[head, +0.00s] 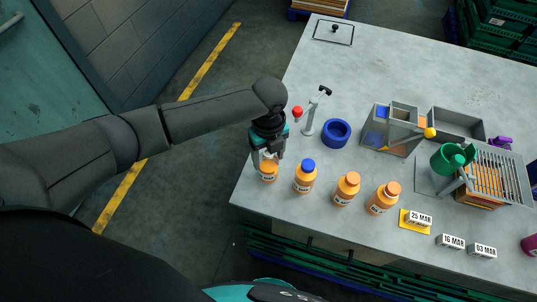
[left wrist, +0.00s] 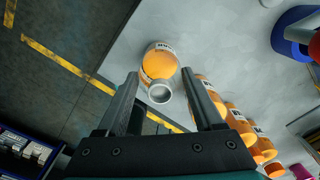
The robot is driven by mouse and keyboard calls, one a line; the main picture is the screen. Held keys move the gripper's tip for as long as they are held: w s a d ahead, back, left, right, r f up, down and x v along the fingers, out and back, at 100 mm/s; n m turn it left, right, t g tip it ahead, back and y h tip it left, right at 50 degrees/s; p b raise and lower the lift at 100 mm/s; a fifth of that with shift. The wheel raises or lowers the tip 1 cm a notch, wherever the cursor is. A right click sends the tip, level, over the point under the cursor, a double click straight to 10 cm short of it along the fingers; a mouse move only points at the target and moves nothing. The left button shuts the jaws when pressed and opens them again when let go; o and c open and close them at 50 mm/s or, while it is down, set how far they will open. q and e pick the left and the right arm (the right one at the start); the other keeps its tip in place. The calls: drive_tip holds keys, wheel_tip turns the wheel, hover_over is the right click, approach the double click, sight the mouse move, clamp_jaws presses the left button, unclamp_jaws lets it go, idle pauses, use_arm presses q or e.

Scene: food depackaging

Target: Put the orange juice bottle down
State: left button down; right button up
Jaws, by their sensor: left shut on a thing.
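An uncapped orange juice bottle (head: 268,172) with a pale label is at the left corner of the grey table (head: 252,196). My left gripper (head: 268,155) is above it and shut on its upper part. In the left wrist view the bottle (left wrist: 160,64) shows between the two fingers (left wrist: 160,88), with its round open mouth towards the camera. I cannot tell whether its base touches the table. Three other juice bottles stand to its right: one with a blue cap (head: 305,177) and two with orange caps (head: 346,189) (head: 383,199). My right gripper is out of view.
A blue ring-shaped holder (head: 336,133) and a grey stand with a red knob (head: 298,112) are behind the bottles. Date signs (head: 450,241) lie at the front right, below a grey machine (head: 480,172). The table's back left is mostly clear.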

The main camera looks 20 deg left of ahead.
use_arm(q)
unclamp_jaws()
drive_tip(key=shift+f, duration=0.1)
wheel_tip(320, 180, up, 12)
drive_tip(key=shift+r+p, duration=0.2)
drive_tip(key=shift+p, duration=0.1)
idle(0.4)
drive_tip(key=shift+d+f, duration=0.1)
idle(0.3)
